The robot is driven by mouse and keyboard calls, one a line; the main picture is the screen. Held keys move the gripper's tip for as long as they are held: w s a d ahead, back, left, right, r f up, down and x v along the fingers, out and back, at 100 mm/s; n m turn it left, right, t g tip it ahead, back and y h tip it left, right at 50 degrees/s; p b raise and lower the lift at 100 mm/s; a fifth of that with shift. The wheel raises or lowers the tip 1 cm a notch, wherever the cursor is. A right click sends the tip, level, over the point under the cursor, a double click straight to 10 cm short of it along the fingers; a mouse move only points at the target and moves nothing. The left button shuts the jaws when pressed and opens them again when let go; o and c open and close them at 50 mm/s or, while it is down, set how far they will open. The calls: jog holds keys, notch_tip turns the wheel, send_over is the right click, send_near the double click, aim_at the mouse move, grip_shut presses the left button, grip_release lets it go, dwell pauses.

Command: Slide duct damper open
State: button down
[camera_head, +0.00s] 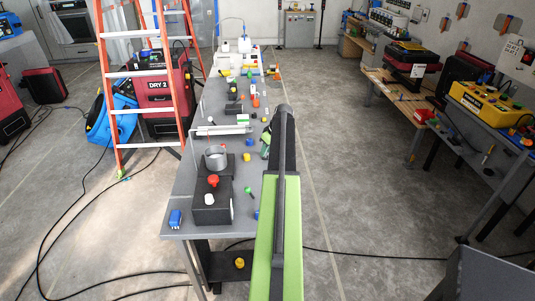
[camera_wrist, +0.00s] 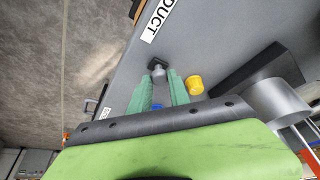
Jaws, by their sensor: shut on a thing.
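In the wrist view, the green fingers of my gripper (camera_wrist: 156,86) are closed around a small grey knob on a dark square base (camera_wrist: 157,68). This looks like the damper's slide handle. It sits on the grey tabletop below a white label reading DUCT (camera_wrist: 157,20). In the head view, my gripper (camera_head: 266,140) is partly hidden behind my arm, at the right edge of the long grey table (camera_head: 185,190). The knob cannot be made out there. How far the damper is open cannot be told.
A yellow cap (camera_wrist: 194,85) stands close right of my fingers. A dark box (camera_head: 211,205) with a grey round pipe (camera_head: 216,158) and red knob stands nearer on the table. Several small coloured parts lie around.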

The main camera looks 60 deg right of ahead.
jog(key=shift+w+d, duration=0.8)
jog(key=shift+d, duration=0.3)
jog(key=c, duration=1.2)
grip_release()
jog(key=shift+a, duration=0.1)
jog(key=shift+c, duration=0.2)
jog(key=shift+s+r, duration=0.1)
jog(key=p+v, duration=1.6)
jog(key=v, duration=0.1)
jog(key=shift+a, duration=0.1)
